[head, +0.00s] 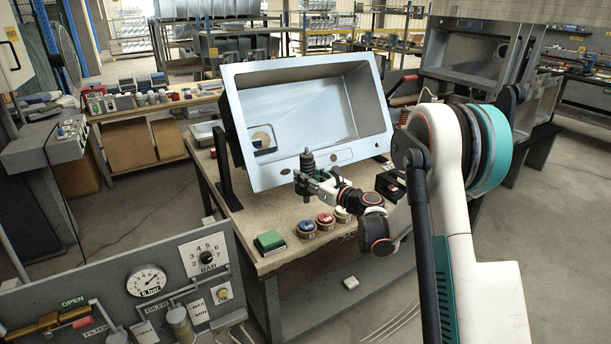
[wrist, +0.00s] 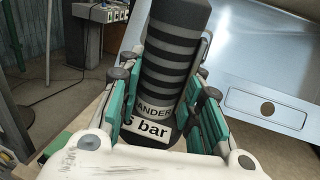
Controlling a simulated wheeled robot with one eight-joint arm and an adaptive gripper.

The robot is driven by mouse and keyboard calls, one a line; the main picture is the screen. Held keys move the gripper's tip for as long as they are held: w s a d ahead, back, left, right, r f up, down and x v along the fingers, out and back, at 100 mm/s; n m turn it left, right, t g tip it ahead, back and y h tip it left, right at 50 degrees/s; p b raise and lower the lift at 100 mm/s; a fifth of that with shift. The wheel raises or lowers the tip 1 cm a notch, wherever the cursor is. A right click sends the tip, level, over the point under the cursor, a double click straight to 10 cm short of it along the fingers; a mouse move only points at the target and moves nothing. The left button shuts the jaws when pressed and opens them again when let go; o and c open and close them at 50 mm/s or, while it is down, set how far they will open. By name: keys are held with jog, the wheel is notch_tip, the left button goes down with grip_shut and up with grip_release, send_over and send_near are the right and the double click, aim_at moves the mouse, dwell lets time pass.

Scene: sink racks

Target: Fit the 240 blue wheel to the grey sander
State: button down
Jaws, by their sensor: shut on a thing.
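My gripper (head: 310,183) is shut on the grey sander (head: 307,160), a dark ribbed cylinder held roughly upright above the front of the bench. In the wrist view, the green pads of my gripper (wrist: 162,112) press on both sides of the sander (wrist: 175,50); its label shows "SANDER" partly covered and "bar". The sander's lower end is hidden in the wrist view. The blue wheel (head: 306,227) sits on a round brown holder at the bench's front edge, below the sander and apart from it. Its number is too small to read.
A red wheel (head: 325,219) and a pale wheel (head: 342,213) stand right of the blue one. A green block (head: 270,241) lies to its left. A tilted steel sink (head: 300,110) stands close behind my gripper. An air panel (head: 140,285) with a gauge is front left.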

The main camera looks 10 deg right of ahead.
dwell(0.4)
notch_tip(320, 180, down, 5)
jog(key=b, duration=0.4)
jog(key=shift+f, duration=1.15)
jog(key=shift+f, duration=1.3)
dwell(1.0)
jog(key=shift+r+p, duration=0.15)
jog(key=shift+p, duration=0.15)
jog(key=shift+r+p, duration=1.85)
jog(key=shift+r, duration=2.05)
jog(key=shift+d, duration=0.1)
